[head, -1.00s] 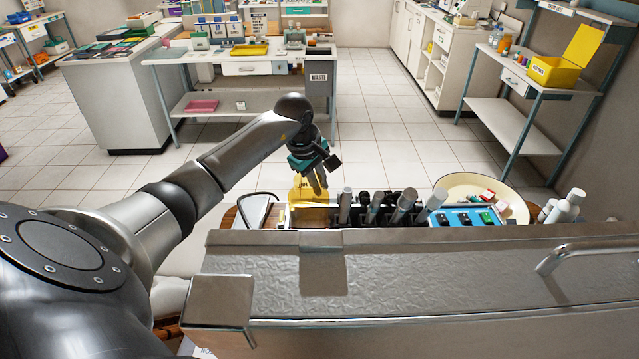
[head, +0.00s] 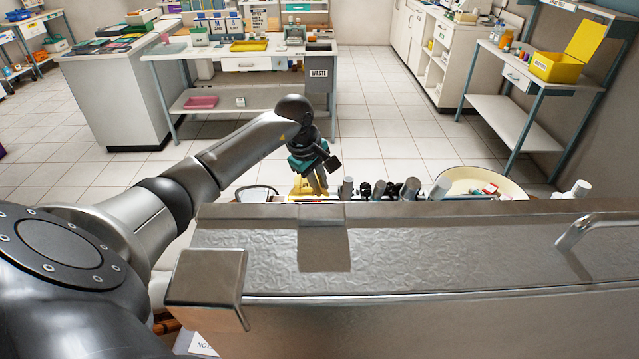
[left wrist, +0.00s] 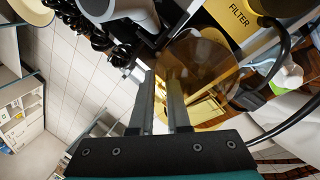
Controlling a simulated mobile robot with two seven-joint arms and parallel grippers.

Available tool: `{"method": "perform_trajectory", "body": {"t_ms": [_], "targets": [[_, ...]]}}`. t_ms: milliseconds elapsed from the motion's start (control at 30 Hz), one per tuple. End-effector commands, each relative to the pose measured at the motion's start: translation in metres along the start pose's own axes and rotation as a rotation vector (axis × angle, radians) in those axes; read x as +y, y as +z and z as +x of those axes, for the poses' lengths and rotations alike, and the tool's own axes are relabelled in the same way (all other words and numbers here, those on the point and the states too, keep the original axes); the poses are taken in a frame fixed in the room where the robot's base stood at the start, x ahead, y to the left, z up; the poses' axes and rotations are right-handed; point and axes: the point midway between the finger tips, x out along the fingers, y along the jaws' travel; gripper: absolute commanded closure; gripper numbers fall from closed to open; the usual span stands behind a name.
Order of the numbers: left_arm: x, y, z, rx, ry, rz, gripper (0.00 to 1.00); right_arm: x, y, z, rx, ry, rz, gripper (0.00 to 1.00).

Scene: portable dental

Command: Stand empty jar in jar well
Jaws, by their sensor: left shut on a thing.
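My left gripper (head: 318,186) reaches over the far side of a metal case, and its fingertips are partly hidden behind the case edge. In the left wrist view, its two fingers (left wrist: 164,105) are shut on the near wall of a round, see-through amber jar (left wrist: 208,62), with one finger on each side of the wall. The jar looks empty; yellow and metal parts show through it. I cannot tell whether its base touches anything. I cannot make out the jar well in either view. My right gripper is not in view.
The metal case (head: 420,245) with a handle (head: 590,228) fills the foreground. Grey-tipped handpieces (head: 411,187) stand right of the gripper, beside a cream round bowl (head: 485,180). A yellow part marked FILTER (left wrist: 238,16) and a dark hose (left wrist: 277,55) are close to the jar.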

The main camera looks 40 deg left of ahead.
Motion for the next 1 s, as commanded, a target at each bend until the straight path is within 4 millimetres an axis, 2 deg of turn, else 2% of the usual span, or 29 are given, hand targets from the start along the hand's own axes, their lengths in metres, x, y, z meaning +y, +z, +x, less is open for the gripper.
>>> {"method": "perform_trajectory", "body": {"t_ms": [700,1000], "targets": [[-0.011,0.000,0.036,0.001,0.001,0.000,1.00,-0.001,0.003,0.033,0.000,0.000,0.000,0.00],[-0.013,0.000,0.041,0.001,0.002,0.000,1.00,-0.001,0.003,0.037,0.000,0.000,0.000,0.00]]}}
